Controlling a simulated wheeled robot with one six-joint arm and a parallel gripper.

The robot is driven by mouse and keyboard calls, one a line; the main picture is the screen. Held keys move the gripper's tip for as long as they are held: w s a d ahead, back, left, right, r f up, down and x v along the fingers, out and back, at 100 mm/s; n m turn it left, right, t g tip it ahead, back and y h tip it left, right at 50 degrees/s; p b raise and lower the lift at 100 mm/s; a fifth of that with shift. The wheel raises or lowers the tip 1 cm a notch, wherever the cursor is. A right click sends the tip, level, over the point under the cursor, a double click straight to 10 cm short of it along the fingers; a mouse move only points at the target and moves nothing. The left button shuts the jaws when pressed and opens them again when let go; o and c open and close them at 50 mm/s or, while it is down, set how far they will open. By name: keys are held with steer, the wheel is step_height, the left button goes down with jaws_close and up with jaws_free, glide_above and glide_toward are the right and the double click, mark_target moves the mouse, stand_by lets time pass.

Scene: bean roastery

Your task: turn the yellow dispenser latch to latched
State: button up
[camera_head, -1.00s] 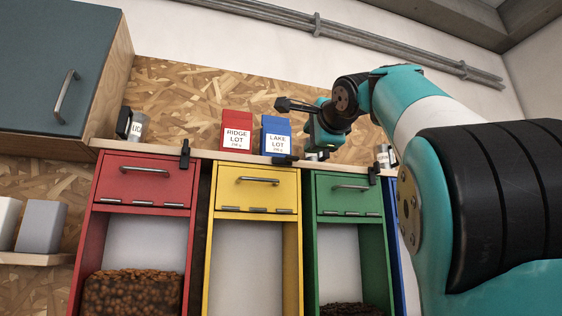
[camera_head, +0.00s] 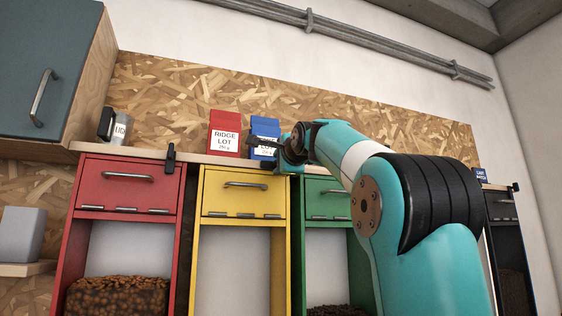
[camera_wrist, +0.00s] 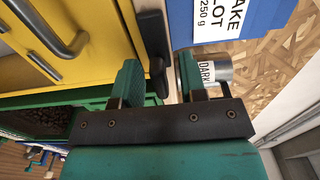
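The yellow dispenser (camera_head: 245,195) stands between the red and green ones in the head view. Its black latch (camera_wrist: 155,40) shows in the wrist view as a long bar beside the yellow front, with a rounded end near the fingers. In the head view my arm covers the latch. My gripper (camera_wrist: 158,78) is open, its teal fingers apart. The latch's lower end lines up with the gap between them; contact cannot be told. In the head view my gripper is above the right top corner of the yellow dispenser, in front of the blue bag.
A blue LAKE LOT bag (camera_wrist: 225,18) and a tin labelled DARK (camera_wrist: 213,70) stand close to the right finger. The red RIDGE LOT bag (camera_head: 224,133) stands on the shelf. The red dispenser's latch (camera_head: 171,158) is upright. A yellow drawer handle (camera_wrist: 62,38) juts out nearby.

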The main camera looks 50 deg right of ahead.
jaws_close()
steer(key=n, duration=0.4)
steer(key=shift+f+n+b, duration=0.1)
steer(key=shift+n+b, duration=0.2)
steer(key=shift+b, duration=0.1)
steer(key=n, duration=0.4)
steer(key=shift+n, duration=0.3)
steer(key=n+b, duration=0.1)
steer(key=n, duration=0.3)
steer(key=shift+n, duration=2.3)
